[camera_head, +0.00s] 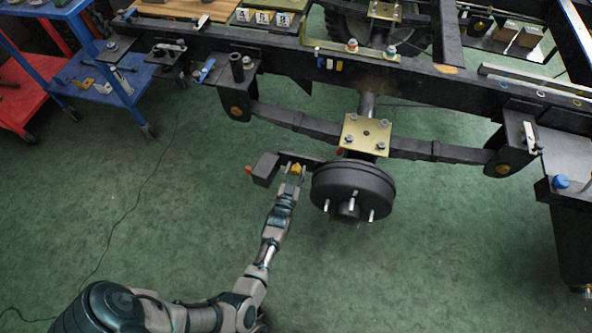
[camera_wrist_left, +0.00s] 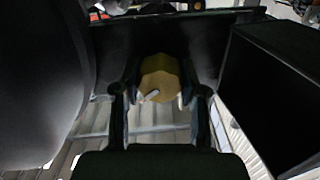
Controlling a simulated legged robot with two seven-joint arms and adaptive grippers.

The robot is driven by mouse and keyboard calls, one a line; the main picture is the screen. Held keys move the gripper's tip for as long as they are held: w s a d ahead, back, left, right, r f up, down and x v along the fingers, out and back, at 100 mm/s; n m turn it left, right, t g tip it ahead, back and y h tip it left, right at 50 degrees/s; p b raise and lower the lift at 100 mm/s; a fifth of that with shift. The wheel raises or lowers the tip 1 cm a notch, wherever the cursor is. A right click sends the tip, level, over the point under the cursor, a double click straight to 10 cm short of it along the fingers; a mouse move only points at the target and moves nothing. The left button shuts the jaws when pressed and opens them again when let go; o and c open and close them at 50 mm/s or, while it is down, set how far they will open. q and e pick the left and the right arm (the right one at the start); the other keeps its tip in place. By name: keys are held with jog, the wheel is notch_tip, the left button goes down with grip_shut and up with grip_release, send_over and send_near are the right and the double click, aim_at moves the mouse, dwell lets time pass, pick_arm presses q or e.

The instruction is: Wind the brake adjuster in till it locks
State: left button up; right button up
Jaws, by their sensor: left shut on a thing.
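The brake adjuster is a yellow knob (camera_head: 295,169) on a dark bracket beside the black brake drum (camera_head: 352,188). In the left wrist view the knob (camera_wrist_left: 160,78) is faceted, with a pale mark on its face. My left gripper (camera_head: 292,174) is shut on the knob, one finger on each side of it. In the left wrist view the fingers of my left gripper (camera_wrist_left: 160,98) reach up to the knob. The drum fills the left side of that view. My right gripper is not in view.
A dark box (camera_head: 266,169) with an orange tip sits left of the knob, close to my gripper. The leaf spring (camera_head: 415,148) and chassis rail (camera_head: 420,82) run behind. Blue and red carts (camera_head: 105,75) stand upper left. The green floor (camera_head: 150,190) is mostly open, with a thin cable.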

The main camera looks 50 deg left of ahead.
pick_arm(q)
jog(key=m, duration=0.5)
jog(key=shift+d+f+m+b, duration=0.15)
jog(key=shift+f+m+b, duration=0.15)
jog(key=shift+b, duration=0.1)
jog(key=shift+d+m+b, duration=0.1)
jog(key=shift+m+b, duration=0.35)
jog(key=shift+m, duration=1.85)
jog(key=shift+d, duration=0.1)
jog(key=o, duration=1.1)
jog(key=shift+o, duration=0.2)
jog(key=shift+r, duration=0.15)
jog(key=v, duration=0.7)
